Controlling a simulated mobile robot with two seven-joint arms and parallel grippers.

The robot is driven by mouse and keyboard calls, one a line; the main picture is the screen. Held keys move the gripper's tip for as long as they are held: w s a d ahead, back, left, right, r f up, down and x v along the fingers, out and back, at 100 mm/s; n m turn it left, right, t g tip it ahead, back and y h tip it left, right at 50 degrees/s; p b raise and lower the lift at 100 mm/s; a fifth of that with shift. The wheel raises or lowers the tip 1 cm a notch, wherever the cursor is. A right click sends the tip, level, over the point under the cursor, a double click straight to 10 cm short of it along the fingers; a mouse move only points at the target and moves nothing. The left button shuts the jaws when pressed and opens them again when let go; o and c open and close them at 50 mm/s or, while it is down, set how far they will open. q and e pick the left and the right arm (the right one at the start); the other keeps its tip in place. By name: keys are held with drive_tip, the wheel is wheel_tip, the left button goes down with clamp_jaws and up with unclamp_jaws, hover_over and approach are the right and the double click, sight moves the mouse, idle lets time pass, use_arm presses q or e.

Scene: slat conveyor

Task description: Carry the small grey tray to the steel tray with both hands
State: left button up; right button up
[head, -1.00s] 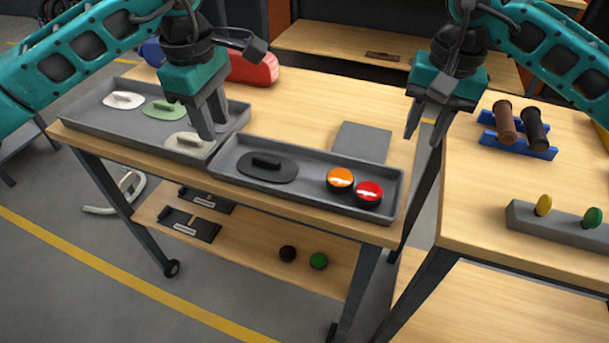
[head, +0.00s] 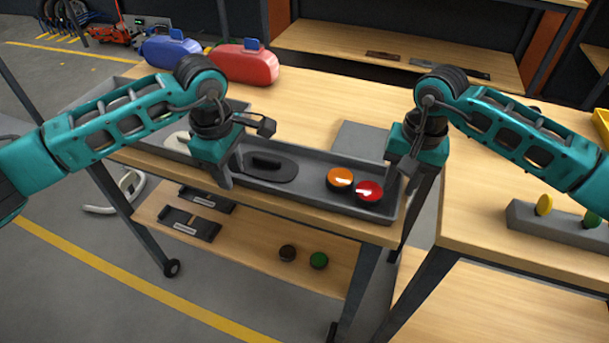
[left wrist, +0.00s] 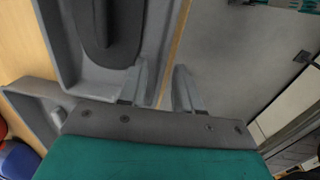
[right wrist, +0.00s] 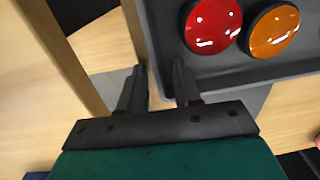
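The small grey tray (head: 310,198) lies near the table's front edge. It holds a dark oval piece with a handle (head: 268,162), an orange button (head: 340,178) and a red button (head: 369,189). My left gripper (head: 228,178) is open at its left end; in the left wrist view the fingers (left wrist: 160,85) are apart, near its rim. My right gripper (head: 405,178) is open at its right end; in the right wrist view the fingers (right wrist: 157,85) are apart near its corner. A larger grey tray (head: 146,146), partly hidden by my left arm, adjoins at left; I cannot tell whether it is the steel tray.
A flat grey plate (head: 362,140) lies behind the small tray. Blue (head: 170,50) and red (head: 247,66) containers stand at the back left. A second table with a grey rack (head: 560,222) is at right, across a gap. The table's middle is clear.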

use_arm(q)
clamp_jaws()
use_arm(e)
clamp_jaws()
